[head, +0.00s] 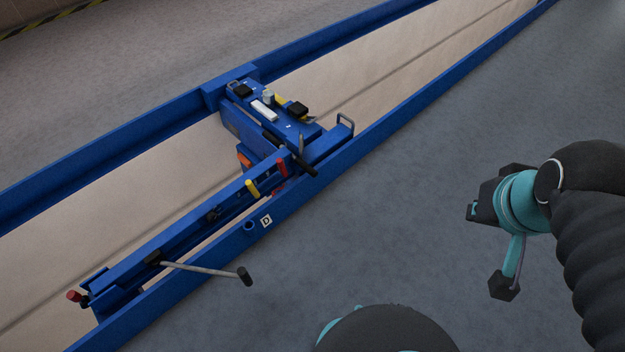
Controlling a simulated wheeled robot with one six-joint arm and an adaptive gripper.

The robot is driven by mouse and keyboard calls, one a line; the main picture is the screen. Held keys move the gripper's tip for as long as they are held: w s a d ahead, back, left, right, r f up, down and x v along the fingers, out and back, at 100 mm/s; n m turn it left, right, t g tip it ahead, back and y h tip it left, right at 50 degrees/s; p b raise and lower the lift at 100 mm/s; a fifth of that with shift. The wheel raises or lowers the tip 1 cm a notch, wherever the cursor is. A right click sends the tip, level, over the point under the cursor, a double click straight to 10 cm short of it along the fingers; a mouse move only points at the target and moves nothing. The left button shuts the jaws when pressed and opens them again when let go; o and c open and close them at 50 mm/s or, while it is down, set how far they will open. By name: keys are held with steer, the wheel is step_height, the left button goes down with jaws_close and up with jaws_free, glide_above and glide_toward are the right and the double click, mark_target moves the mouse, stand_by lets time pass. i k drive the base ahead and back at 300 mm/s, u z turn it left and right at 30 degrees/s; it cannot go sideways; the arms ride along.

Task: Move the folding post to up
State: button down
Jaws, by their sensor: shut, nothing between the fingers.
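The blue sliding jack (270,125) spans the pit between two blue rails in the head view. It carries small black blocks, a white block and a grey knob on top. I cannot tell for sure which part is the folding post, or whether it is folded or up. A short thin upright piece (301,142) and a dark slanted bar (304,165) show near the jack's right end. My gripper (473,209) is shut and empty at the right, over the grey floor, well apart from the jack and pointing left toward it.
A long blue beam with a yellow lever (252,188), a red lever (282,168) and a grey crank with a black grip (245,276) runs toward the lower left. The crank sticks out over the near rail (400,137). The floor (385,230) between rail and gripper is clear.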

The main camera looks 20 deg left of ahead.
mark_target(122, 272)
steer(key=i, duration=0.9)
steer(key=u, duration=2.4)
